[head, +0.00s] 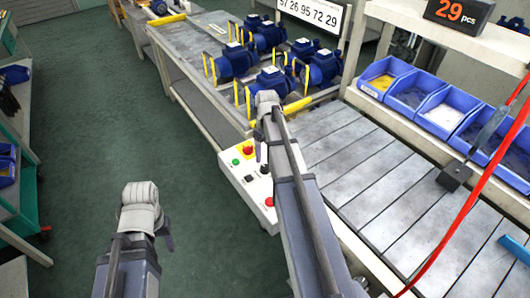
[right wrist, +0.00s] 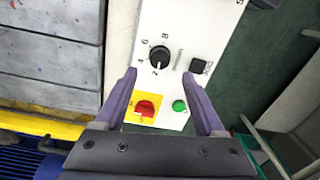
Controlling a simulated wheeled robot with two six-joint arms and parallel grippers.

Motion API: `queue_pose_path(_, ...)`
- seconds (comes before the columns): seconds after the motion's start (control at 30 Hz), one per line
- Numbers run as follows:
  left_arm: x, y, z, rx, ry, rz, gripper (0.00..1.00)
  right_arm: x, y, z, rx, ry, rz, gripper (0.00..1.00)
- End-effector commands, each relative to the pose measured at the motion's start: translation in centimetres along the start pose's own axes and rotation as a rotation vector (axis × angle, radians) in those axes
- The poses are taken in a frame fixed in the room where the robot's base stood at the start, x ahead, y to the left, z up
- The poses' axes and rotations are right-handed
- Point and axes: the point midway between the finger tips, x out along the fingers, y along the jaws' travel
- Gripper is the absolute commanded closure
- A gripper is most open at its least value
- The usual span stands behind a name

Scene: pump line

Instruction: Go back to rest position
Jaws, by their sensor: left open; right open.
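My right gripper (right wrist: 161,74) is open and empty over the white control box (right wrist: 210,25) in the right wrist view. Between and near its fingers are a black dial (right wrist: 159,57), a green button (right wrist: 180,106) and a red switch on a yellow plate (right wrist: 145,108). In the head view my right arm reaches up the middle, and its gripper (head: 259,150) is mostly hidden behind the wrist, beside the control box (head: 232,173). My left gripper (head: 168,239) is at the lower left over the green floor, apart from everything, mostly hidden by its wrist.
The roller conveyor (head: 375,185) runs along the right of the control box. Several blue pumps (head: 273,80) stand on the line beyond it. Blue bins (head: 446,113) sit on a shelf at right, and a red cable (head: 470,195) hangs there. The floor (head: 90,110) at left is clear.

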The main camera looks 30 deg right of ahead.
Motion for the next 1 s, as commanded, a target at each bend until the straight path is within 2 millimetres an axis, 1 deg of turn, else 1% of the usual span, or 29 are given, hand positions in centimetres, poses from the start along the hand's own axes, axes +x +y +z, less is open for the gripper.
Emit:
queue_pose_path(0.03,-1.0,-0.1,0.1,0.0,0.0,0.0,0.5,-1.0,0.0,0.0,0.0,0.0,0.0,0.28)
queue_pose_path(0.13,-1.4,-0.1,0.1,0.0,0.0,0.0,0.5,-1.4,0.0,0.0,0.0,0.0,0.0,0.28)
queue_pose_path(0.63,-1.3,-0.1,0.1,0.0,0.0,0.0,0.5,-1.3,0.0,0.0,0.0,0.0,0.0,0.28)
queue_pose_path(0.67,-1.3,-0.1,0.1,0.0,0.0,0.0,0.5,-1.3,0.0,0.0,0.0,0.0,0.0,0.28)
queue_pose_path(0.73,-1.3,-0.1,0.1,0.0,0.0,0.0,0.5,-1.3,-0.8,0.0,-0.003,-0.002,0.001,0.28)
queue_pose_path(0.77,-1.3,-0.1,0.1,0.0,0.0,0.0,0.5,-1.3,-1.4,-0.1,-0.005,-0.003,0.002,0.28)
queue_pose_path(0.87,-1.3,-0.1,0.1,0.0,0.0,0.0,0.5,-1.2,-5.6,-0.1,-0.019,-0.014,0.009,0.28)
queue_pose_path(0.9,-1.3,-0.1,0.1,0.0,0.0,0.0,0.5,-1.1,-7.9,-0.1,-0.026,-0.02,0.014,0.28)
queue_pose_path(0.97,-1.3,-0.1,0.1,0.0,0.0,0.0,0.5,-1.0,-11.8,0.3,-0.036,-0.03,0.025,0.28)
queue_pose_path(1.0,-1.3,-0.1,0.1,0.0,0.0,0.0,0.5,-0.9,-14.4,0.6,-0.042,-0.036,0.032,0.28)
